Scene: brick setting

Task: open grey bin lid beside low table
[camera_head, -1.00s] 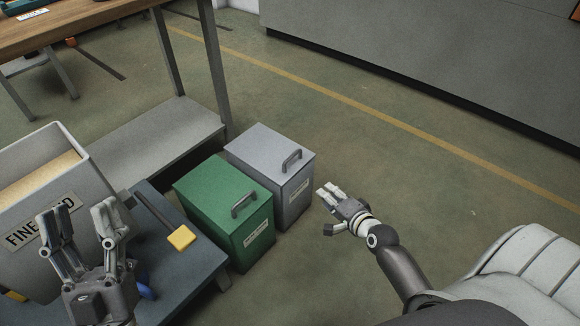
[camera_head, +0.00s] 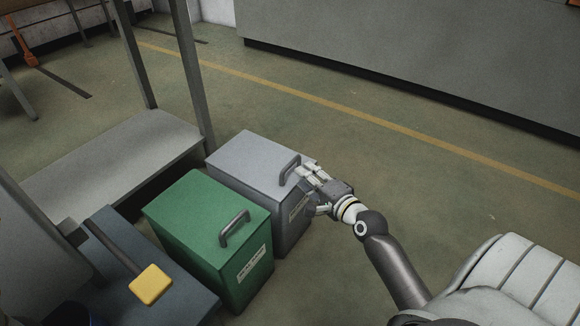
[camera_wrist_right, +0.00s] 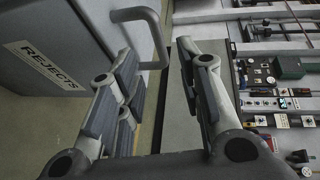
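The grey bin (camera_head: 250,185) stands on the floor just behind the green bin, with its lid (camera_head: 245,150) shut. A dark loop handle (camera_head: 289,167) sits on the lid's right side. In the right wrist view the bin (camera_wrist_right: 50,35) carries a label reading REJECTS (camera_wrist_right: 45,65), and the handle (camera_wrist_right: 155,35) shows just beyond the fingertips. My right gripper (camera_head: 309,188) is at the bin's right side, close to the handle. Its fingers (camera_wrist_right: 158,62) are apart with nothing held between them. Whether a finger touches the handle is unclear. My left gripper is out of view.
The green bin (camera_head: 205,225) with its own handle stands directly in front. A low blue-grey table (camera_head: 178,300) with a yellow-headed tool (camera_head: 150,285) is at lower left. A grey shelf (camera_head: 115,165) stands behind. The floor to the right is clear.

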